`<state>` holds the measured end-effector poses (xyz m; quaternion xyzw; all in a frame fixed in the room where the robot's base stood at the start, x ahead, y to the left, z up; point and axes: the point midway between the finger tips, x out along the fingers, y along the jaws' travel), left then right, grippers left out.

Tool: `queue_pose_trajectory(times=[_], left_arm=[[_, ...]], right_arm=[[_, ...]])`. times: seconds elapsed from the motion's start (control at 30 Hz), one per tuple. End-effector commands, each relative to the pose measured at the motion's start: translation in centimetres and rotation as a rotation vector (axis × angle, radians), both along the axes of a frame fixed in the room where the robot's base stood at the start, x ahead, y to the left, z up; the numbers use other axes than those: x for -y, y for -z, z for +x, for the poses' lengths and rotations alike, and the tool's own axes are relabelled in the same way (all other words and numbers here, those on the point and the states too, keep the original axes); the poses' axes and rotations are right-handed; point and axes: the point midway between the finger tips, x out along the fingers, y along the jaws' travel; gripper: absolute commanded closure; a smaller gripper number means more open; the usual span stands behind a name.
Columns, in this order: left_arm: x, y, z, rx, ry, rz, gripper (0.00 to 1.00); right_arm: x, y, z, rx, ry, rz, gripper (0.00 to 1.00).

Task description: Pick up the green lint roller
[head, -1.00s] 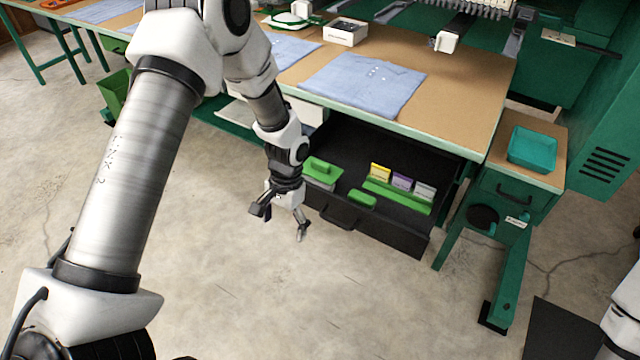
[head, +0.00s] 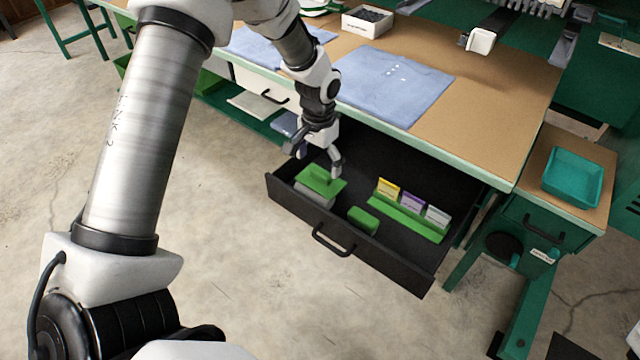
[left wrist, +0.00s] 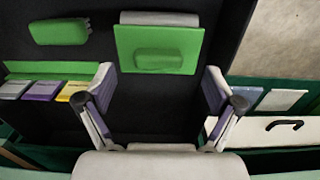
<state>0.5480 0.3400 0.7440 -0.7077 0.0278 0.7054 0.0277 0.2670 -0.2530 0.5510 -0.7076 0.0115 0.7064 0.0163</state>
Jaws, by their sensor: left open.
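Two green pieces in the open drawer could be the lint roller; I cannot tell which. One is a flat green piece with a raised grip (head: 320,181) on a pale block, at the drawer's left. It also shows in the left wrist view (left wrist: 160,40). The other is a small rounded green block (head: 363,220) near the drawer front, also in the left wrist view (left wrist: 60,32). My left gripper (head: 315,160) is open and empty above the drawer's left part, near the flat piece. In the left wrist view its fingers (left wrist: 158,82) stand apart, below the flat piece. My right gripper is out of view.
The black drawer (head: 332,241) has raised walls. A green rack (head: 408,218) holds yellow, purple and grey cards. The tabletop (head: 480,110) overhangs the drawer's back and carries a folded blue shirt (head: 392,85). A teal tray (head: 572,177) stands at right.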

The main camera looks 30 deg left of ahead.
Motion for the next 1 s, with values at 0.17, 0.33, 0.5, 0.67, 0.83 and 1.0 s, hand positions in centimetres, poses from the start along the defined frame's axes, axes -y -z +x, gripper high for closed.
queue_pose_trajectory(times=[0.17,0.33,0.5,0.67,0.83,1.0], left_arm=[[0.1,3.5,-0.2,-0.004,0.0,0.0,0.08],[0.1,4.1,-0.1,0.0,0.0,0.0,0.08],[0.2,4.1,-0.1,0.0,0.0,0.0,0.37],[0.2,4.1,-0.1,-0.001,0.0,0.0,0.76],[0.2,4.1,-0.1,-0.001,0.0,0.0,0.76],[0.2,3.4,-0.1,0.001,0.0,0.0,0.76]], right_arm=[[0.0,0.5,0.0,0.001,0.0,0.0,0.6],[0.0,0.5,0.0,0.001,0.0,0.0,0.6],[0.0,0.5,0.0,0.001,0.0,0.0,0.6],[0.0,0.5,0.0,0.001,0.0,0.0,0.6],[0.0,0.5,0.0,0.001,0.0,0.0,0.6],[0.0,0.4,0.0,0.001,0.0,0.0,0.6]])
